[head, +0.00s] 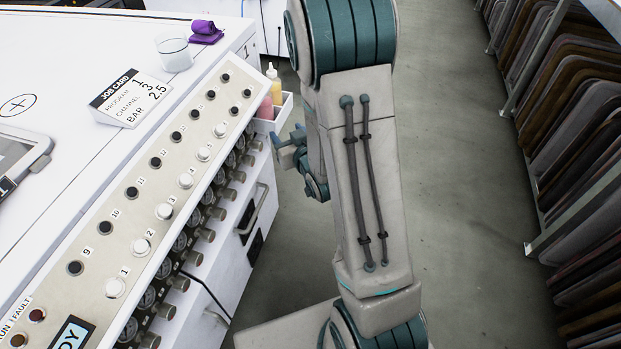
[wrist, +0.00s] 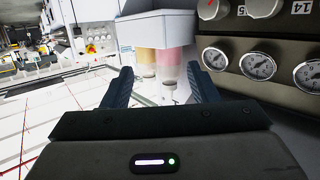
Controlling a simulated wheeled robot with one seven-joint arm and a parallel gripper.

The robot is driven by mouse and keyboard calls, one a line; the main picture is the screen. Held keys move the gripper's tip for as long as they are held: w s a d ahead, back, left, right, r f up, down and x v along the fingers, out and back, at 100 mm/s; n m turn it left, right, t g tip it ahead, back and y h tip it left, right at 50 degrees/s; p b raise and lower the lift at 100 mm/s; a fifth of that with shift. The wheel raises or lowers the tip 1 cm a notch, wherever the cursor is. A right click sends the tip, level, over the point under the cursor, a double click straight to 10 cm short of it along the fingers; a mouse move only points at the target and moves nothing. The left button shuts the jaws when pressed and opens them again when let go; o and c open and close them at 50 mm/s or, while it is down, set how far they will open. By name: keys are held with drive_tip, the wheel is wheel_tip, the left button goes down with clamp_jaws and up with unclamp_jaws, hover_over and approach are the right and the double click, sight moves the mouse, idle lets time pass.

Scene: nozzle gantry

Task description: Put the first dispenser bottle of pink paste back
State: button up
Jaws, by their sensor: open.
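A pink bottle (head: 265,109) and a yellow bottle (head: 274,88) with a pale nozzle stand in a small white holder (head: 284,108) on the side of the bench. In the wrist view the pink bottle (wrist: 174,57) shows beside the yellow one (wrist: 145,55), both below the white holder front (wrist: 142,26). My gripper (head: 289,143) is beside and below the holder in the head view. In the wrist view my gripper (wrist: 163,87) is open with nothing held; both bottles appear between its fingers, beyond the tips. Whether it touches either cannot be told.
A sloped panel (head: 160,190) of numbered knobs runs along the bench edge, with gauges (wrist: 259,65) below it. A job card (head: 130,97), a glass (head: 174,52) and a purple item (head: 205,32) lie on top. A rack of boards (head: 580,150) stands right; the floor between is clear.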

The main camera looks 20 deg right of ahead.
drive_tip(key=s+a+r+g, duration=0.1)
drive_tip(key=s+r+g, duration=0.2)
drive_tip(key=s+g, duration=0.4)
drive_tip(key=s+a+r+m+g+h, duration=0.1)
drive_tip(key=s+r+g, duration=0.2)
drive_tip(key=s, duration=1.5)
drive_tip(key=g, duration=0.4)
drive_tip(key=shift+r+h, duration=0.3)
drive_tip(key=shift+r, duration=0.1)
